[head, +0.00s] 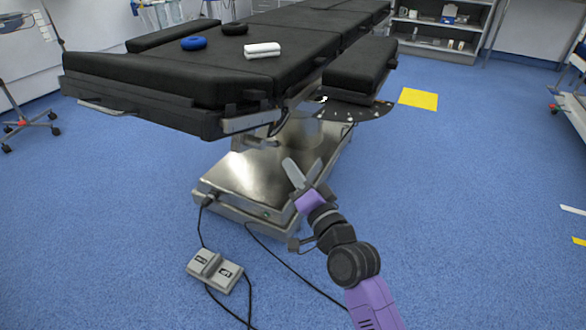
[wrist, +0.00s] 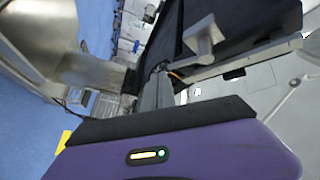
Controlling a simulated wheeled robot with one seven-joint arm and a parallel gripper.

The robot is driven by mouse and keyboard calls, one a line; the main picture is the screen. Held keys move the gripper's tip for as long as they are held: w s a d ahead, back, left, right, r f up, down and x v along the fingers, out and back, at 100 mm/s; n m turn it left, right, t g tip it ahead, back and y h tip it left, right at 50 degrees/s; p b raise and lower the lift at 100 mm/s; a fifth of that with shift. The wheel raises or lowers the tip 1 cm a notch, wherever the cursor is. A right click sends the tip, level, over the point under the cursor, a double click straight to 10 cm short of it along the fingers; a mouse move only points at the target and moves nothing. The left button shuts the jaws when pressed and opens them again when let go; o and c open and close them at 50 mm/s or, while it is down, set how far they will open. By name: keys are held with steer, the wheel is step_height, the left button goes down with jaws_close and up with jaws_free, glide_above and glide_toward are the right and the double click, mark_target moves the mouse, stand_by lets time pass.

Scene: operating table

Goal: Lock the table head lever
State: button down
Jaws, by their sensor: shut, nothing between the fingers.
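The black operating table (head: 150,75) stands on a steel base (head: 255,170) in the head view. Under its near right corner is a small metal lever-like part (head: 262,142), likely the table head lever; I cannot tell its lock position. My gripper (head: 302,170) is below and right of that part, apart from it in the picture, and empty. It is shut. In the wrist view, a grey bracket-like part (wrist: 203,38) shows beside the black table underside, with a metal rail next to it. The gripper's fingers (wrist: 157,92) point toward this area.
A foot pedal (head: 215,271) with cables lies on the blue floor in front of the base. A side pad (head: 360,65) juts out right.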

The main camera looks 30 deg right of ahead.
steer(key=s+f, duration=0.3)
steer(key=s, duration=0.6)
steer(key=shift+s+d+b, duration=0.2)
steer(key=shift+s+b, duration=0.1)
steer(key=shift+s, duration=0.05)
steer(key=shift+w+r, duration=0.1)
steer(key=shift+w, duration=0.05)
